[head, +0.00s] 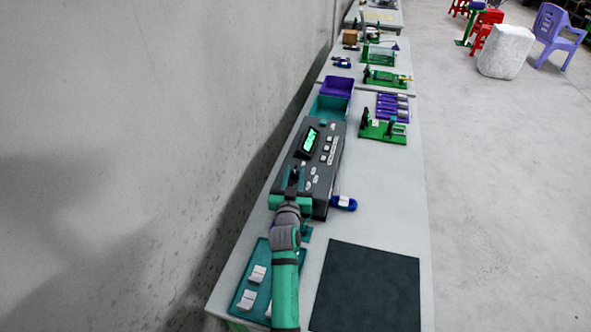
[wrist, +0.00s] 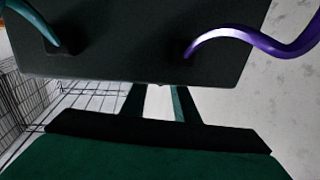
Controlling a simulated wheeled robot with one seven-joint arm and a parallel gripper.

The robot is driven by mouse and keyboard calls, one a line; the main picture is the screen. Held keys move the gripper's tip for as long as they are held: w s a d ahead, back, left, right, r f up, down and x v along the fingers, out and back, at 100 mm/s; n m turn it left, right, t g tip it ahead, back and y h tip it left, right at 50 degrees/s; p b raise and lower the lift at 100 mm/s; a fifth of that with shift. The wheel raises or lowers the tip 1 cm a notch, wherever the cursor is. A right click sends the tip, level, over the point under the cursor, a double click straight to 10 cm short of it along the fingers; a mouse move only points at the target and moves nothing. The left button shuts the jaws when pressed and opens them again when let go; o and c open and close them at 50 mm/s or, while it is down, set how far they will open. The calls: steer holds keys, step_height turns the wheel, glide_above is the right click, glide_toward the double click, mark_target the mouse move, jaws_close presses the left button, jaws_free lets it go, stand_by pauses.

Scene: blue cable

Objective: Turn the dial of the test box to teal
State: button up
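The test box (head: 335,165) is a dark grey case with a lit green display (head: 310,139) and several pale buttons and labels on top. My gripper (head: 295,176) is over the near left part of the box in the head view. I cannot make out the dial; the gripper and arm cover that part. In the wrist view my gripper (wrist: 159,98) shows two fingers with a gap between them. Their tips end at the edge of a dark panel (wrist: 130,45), so I cannot tell whether they touch anything. A teal cable (wrist: 32,20) and a purple cable (wrist: 235,35) meet this panel.
A blue object (head: 344,203) lies right of the box. A teal board with white blocks (head: 245,292) and a dark mat (head: 368,288) are nearer. Teal and purple bins (head: 338,86) and a green fixture (head: 383,131) stand beyond. A wall runs along the left.

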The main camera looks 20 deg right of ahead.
steer(key=shift+x, duration=1.1)
jaws_close()
steer(key=shift+s+d+n+t+y, duration=0.15)
steer(key=shift+n+t+y, duration=0.55)
steer(key=shift+n+y, duration=1.8)
steer(key=shift+y, duration=0.9)
steer(key=shift+n+y, duration=0.7)
steer(key=shift+y, duration=0.9)
jaws_free()
